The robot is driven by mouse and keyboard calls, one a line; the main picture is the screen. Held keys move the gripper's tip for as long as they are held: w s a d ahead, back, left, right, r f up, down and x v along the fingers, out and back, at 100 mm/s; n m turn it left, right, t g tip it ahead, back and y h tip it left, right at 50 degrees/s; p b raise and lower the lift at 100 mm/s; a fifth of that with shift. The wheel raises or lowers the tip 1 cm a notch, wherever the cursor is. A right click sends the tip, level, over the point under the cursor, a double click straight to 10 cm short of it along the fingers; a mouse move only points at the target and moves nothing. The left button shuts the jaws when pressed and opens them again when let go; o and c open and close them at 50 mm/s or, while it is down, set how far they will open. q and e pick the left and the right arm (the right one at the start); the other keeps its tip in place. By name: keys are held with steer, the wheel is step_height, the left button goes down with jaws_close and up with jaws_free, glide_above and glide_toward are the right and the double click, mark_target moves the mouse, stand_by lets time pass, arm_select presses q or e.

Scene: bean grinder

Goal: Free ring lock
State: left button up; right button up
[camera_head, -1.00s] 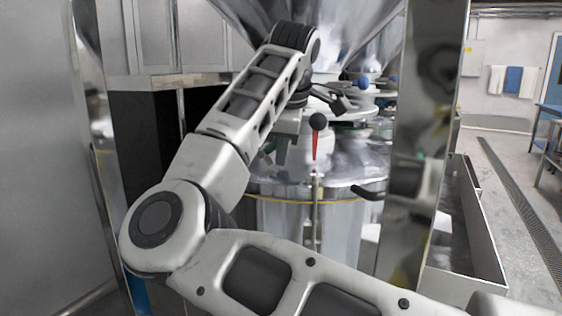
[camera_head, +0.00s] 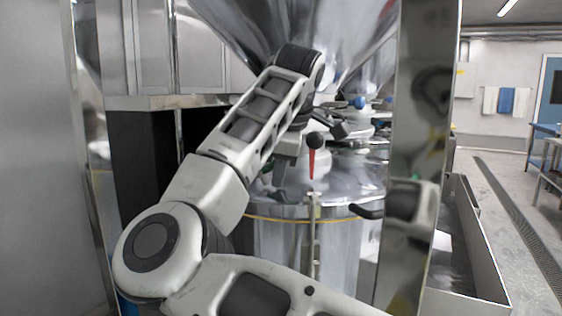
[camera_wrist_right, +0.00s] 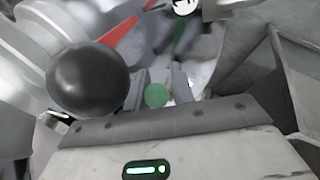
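A red lever with a black ball knob (camera_head: 314,140) stands upright on the shiny metal drum (camera_head: 283,240), above its rim. In the right wrist view the knob (camera_wrist_right: 88,78) is large and close, left of the fingers, with the red lever (camera_wrist_right: 122,36) behind it. My right gripper (camera_head: 286,160) hangs just left of the lever in the head view. Its two fingers are apart in the wrist view (camera_wrist_right: 158,90), with a green disc (camera_wrist_right: 157,96) seen between them. It holds nothing that I can see. I cannot tell which part is the ring lock. My left gripper is out of view.
A steel post (camera_head: 415,120) stands right of the drum, with a black handle (camera_head: 367,211) beside it. A large metal funnel (camera_head: 330,40) hangs above. A blue knob (camera_head: 358,102) sits behind the lever. Open floor (camera_head: 500,185) lies at far right.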

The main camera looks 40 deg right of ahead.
steer(key=b+v, duration=0.3)
steer(key=v, duration=1.3)
